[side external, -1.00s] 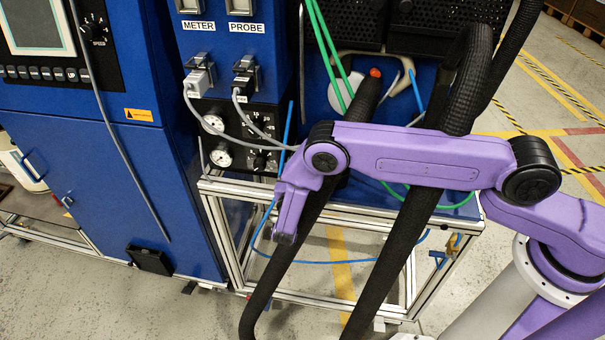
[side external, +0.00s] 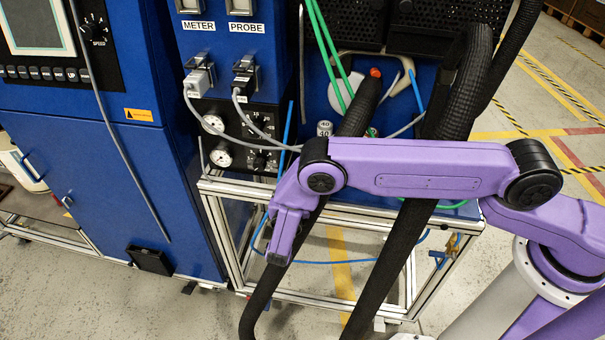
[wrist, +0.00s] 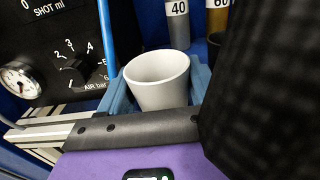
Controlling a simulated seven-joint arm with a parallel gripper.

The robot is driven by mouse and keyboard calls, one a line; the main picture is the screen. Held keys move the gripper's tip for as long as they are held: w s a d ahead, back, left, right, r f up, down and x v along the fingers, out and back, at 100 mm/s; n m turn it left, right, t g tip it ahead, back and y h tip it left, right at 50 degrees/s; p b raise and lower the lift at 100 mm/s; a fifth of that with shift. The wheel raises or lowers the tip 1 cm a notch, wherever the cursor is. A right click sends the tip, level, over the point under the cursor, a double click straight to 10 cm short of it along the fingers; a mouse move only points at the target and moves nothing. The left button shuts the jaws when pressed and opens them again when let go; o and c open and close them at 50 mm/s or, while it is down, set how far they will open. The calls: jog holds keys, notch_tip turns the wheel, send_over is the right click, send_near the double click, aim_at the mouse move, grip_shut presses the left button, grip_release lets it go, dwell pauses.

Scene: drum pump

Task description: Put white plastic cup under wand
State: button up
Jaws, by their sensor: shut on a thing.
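The white plastic cup (wrist: 158,82) is upright and looks empty in the wrist view. My gripper (wrist: 160,72) is shut on it, with a blue finger on each side of the cup. In the side view the cup and my fingers are hidden behind my purple arm and the black hoses. I cannot tell for sure which part is the wand. A thick black sleeved hose (wrist: 268,85) fills the right of the wrist view, close to the cup.
Containers marked 40 (wrist: 178,22) and 60 (wrist: 217,18) stand behind the cup. A black gauge panel (wrist: 60,55) is at left. In the side view, black hoses (side external: 400,250) cross the metal frame (side external: 225,235), and green tubes (side external: 322,45) hang above.

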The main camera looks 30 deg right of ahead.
jog(key=shift+v, duration=2.5)
